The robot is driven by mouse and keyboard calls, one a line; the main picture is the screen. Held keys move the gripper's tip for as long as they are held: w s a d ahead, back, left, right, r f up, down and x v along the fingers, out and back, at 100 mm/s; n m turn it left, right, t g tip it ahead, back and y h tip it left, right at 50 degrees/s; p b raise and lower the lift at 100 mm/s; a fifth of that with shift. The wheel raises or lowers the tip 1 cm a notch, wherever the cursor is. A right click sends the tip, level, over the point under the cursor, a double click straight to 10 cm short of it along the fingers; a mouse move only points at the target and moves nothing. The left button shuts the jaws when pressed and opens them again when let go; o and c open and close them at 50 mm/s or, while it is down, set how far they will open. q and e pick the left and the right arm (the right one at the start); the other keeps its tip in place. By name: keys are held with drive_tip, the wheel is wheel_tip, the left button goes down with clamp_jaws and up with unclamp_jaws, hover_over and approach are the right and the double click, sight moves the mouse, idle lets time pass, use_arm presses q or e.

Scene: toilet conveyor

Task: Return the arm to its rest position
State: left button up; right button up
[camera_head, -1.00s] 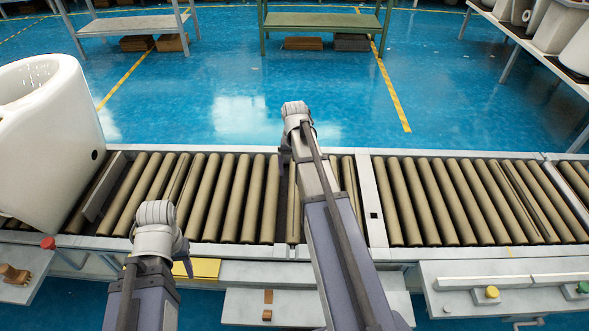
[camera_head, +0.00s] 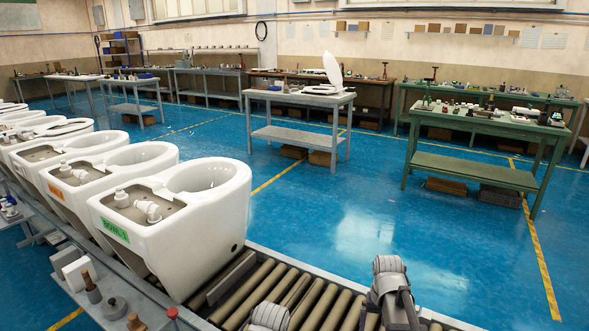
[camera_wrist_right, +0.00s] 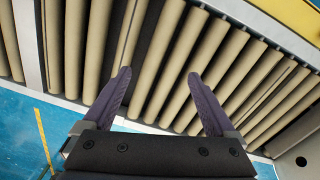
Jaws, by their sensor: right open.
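My right gripper (camera_wrist_right: 160,80) is open and empty in the right wrist view. Its two dark purple fingers stand apart above the conveyor rollers (camera_wrist_right: 200,75). In the head view the end of my right arm shows at the bottom, over the conveyor's far side, with its fingers hidden. My left gripper (camera_head: 268,317) is at the bottom edge of the head view, mostly cut off, over the near part of the rollers. Its fingers do not show.
A white toilet bowl (camera_head: 195,215) with a green label sits on the conveyor at left, with several more behind it. A grey table (camera_head: 298,98) holds a white toilet seat. A green table (camera_head: 488,125) stands at right. The blue floor (camera_head: 350,220) between is clear.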

use_arm(q)
wheel_tip(320, 180, up, 17)
drive_tip(key=p, duration=1.4)
drive_tip(key=shift+p, duration=0.3)
use_arm(e)
drive_tip(key=s+a+r+n, duration=0.3)
drive_tip(key=s+a+r, duration=0.3)
drive_tip(key=a+r, duration=0.2)
drive_tip(key=s+a+r+n, duration=0.3)
drive_tip(key=s+a+r, duration=0.4)
drive_tip(key=a+r, duration=0.2)
drive_tip(key=shift+s+a+r+n+h, duration=0.15)
drive_tip(key=shift+s+a+n+h, duration=0.1)
drive_tip(key=shift+a+n+h, duration=0.25)
use_arm(q)
drive_tip(key=shift+r, duration=0.1)
use_arm(e)
drive_tip(key=shift+a, duration=0.1)
